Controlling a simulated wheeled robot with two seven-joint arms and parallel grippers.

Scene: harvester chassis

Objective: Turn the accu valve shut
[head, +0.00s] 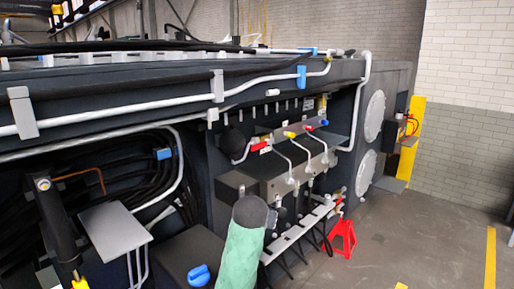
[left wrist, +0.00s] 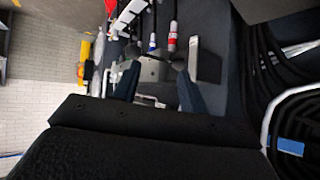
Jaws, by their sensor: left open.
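I cannot tell which belongs to the accu valve; no label is readable. My left gripper (left wrist: 156,78) is open in the left wrist view, with a dark finger on each side. A grey block (left wrist: 152,68) shows between and beyond the fingers; I see no contact. In the head view a green-sleeved arm link of mine hides part of the lower manifold. My right gripper is out of view.
Levers with pale rods stand on the grey manifold (head: 268,182). A white rail (head: 290,234) with hoses runs below. A red stand (head: 342,238) is on the floor. Hoses with red and blue fittings (left wrist: 173,37) show above the fingers. Floor at right is clear.

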